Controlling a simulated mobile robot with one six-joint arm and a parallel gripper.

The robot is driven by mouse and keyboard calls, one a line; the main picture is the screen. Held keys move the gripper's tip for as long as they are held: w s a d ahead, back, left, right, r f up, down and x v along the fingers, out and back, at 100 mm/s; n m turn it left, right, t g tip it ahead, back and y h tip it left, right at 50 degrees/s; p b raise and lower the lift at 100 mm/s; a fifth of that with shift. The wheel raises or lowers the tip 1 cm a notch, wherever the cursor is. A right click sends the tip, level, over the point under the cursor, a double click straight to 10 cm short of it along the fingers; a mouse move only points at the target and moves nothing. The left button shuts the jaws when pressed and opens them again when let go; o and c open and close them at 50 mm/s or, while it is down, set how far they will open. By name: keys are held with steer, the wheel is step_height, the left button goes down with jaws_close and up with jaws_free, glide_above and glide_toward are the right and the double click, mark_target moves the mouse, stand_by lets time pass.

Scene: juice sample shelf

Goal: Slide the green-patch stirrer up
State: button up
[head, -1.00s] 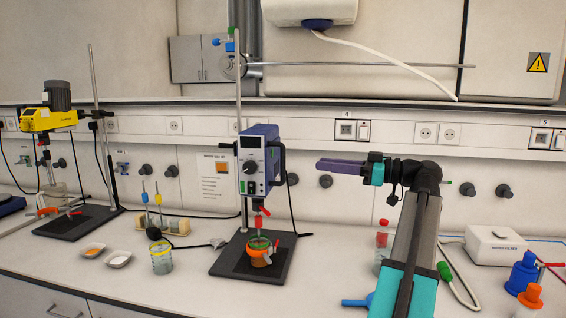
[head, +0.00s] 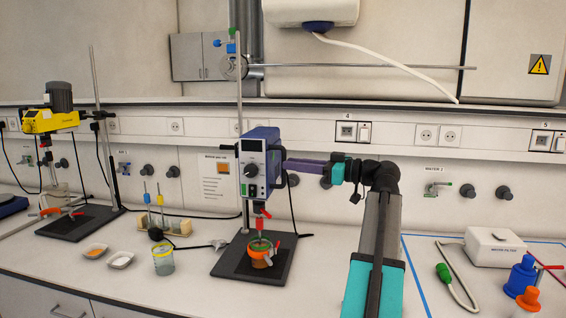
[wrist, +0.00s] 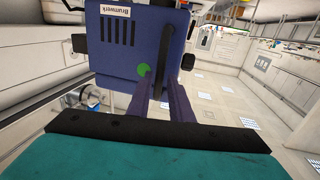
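The green-patch stirrer (head: 258,160) is a blue-and-grey motor housing on an upright rod, above a beaker with an orange band (head: 261,250). In the wrist view its blue housing (wrist: 140,45) fills the upper middle, with a round green patch (wrist: 144,70) near its lower edge. My gripper (head: 288,166) is level with the housing, at its right side in the head view. In the wrist view my gripper (wrist: 160,77) has its two purple fingers apart, with the tips at the housing's lower edge.
A yellow stirrer (head: 50,120) stands on its own stand at the left. A glass beaker (head: 163,260) and two small dishes (head: 120,260) lie left of the stand's dark base (head: 225,265). A white box (head: 495,245) and blue bottle (head: 522,274) are at the right.

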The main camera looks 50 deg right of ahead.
mark_target(284, 187)
steer(key=shift+p+x, duration=0.3)
steer(key=shift+x, duration=1.5)
